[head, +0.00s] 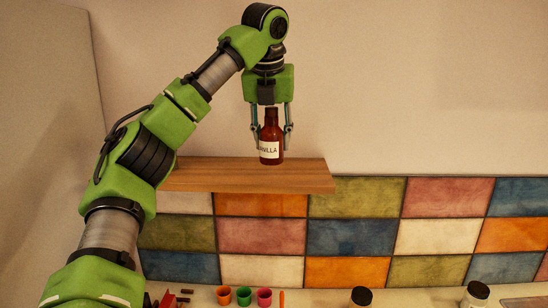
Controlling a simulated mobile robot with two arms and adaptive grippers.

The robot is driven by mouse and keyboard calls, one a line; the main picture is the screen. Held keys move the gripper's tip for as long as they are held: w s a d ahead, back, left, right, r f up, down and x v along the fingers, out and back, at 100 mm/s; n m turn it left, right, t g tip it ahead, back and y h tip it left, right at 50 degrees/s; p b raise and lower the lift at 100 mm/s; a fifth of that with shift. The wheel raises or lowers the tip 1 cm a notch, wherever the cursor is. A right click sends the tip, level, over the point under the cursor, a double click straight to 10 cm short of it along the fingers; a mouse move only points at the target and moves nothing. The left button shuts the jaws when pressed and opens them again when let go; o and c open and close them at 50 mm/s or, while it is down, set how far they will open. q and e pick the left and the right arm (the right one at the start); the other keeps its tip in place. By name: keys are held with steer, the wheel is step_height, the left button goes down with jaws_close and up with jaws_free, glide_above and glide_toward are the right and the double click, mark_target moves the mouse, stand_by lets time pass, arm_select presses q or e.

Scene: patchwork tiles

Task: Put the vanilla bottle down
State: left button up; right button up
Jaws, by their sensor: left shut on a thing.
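The vanilla bottle (272,150) is brown with a white label and is upright at the wooden shelf (240,178). My left gripper (272,130) points down from above and is shut on the bottle, one finger on each side of its upper part. The bottle's base appears at the shelf's top surface; I cannot tell whether it touches or hovers just above. My right gripper is not in view.
Below, a counter holds an orange cup (224,295), a green cup (244,296), a pink cup (264,297), a dark-lidded jar (362,296) and a white bottle (478,296). The shelf right of the bottle is bare. Patchwork tiles (352,238) cover the wall below.

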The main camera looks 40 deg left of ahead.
arm_select(q)
steer(key=shift+w+a+f, duration=0.25)
steer(key=shift+w+f, duration=0.25)
steer(key=shift+f, duration=0.1)
step_height(320, 180, down, 3)
steer(key=shift+w+r+p, duration=0.15)
steer(key=shift+p, duration=0.55)
steer(key=shift+a+f, duration=0.15)
steer(key=shift+f, duration=0.25)
steer(key=shift+f, duration=0.1)
steer(key=o, duration=1.2)
